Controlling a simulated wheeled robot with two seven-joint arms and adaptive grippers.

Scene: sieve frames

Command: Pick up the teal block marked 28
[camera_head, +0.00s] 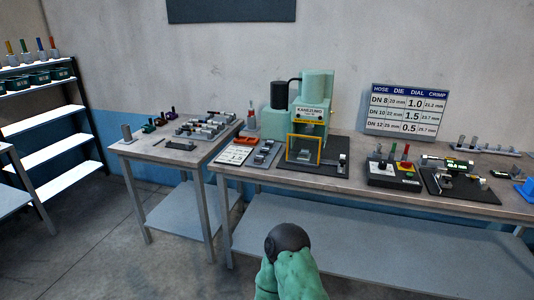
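I cannot make out a teal block marked 28 in the head view; any such mark is too small to read. Several dark teal-green boxes with pale marks stand in a row on the left shelf, one of them a green box (39,78). A teal press (318,88) labelled KANEZUMO stands on the long table. Neither of my grippers is in view. A green shape with a dark round end rises from the bottom edge; I cannot tell if a gripper is attached to it.
A small table (150,152) holds small tools and grey parts. The long table (352,184) carries a control box (393,175), a vise-like fixture (447,182) and a chart (404,110). A white-shelved rack (45,121) stands left. Floor in front is clear.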

